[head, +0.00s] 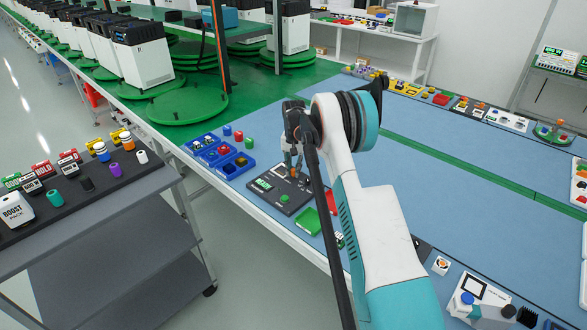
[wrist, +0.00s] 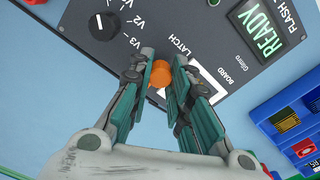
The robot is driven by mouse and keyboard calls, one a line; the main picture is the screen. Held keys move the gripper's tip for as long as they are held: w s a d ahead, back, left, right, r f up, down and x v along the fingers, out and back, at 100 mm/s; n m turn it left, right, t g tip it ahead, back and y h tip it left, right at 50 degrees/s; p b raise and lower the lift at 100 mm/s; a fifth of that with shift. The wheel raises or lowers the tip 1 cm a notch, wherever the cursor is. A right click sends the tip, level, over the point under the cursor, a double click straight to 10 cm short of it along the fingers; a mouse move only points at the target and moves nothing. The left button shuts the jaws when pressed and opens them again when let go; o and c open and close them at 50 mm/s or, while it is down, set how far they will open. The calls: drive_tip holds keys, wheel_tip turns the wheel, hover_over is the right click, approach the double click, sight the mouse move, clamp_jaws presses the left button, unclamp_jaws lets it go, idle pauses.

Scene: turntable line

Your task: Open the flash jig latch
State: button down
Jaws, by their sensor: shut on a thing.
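The flash jig (head: 266,186) is a dark panel on the blue bench in the head view; it also fills the top of the wrist view (wrist: 165,32). Its green display (wrist: 258,28) reads READY. The orange latch knob (wrist: 160,74) sits by the LATCH label, at the edge of a white-framed board slot (wrist: 207,87). My gripper (wrist: 163,80) is shut on the latch knob, one finger on either side. In the head view my gripper (head: 292,164) is over the jig, and my arm covers part of the jig's right side.
A black selector knob (wrist: 103,26) marked V2 and V3 sits beside the latch. Blue bins (head: 218,155) with small parts stand left of the jig.

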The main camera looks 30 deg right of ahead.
sight(294, 170)
drive_tip(key=shift+m, duration=0.3)
idle(0.4)
drive_tip(key=c, duration=1.4)
unclamp_jaws()
drive_tip(key=shift+c, duration=0.2)
wheel_tip(294, 170, up, 12)
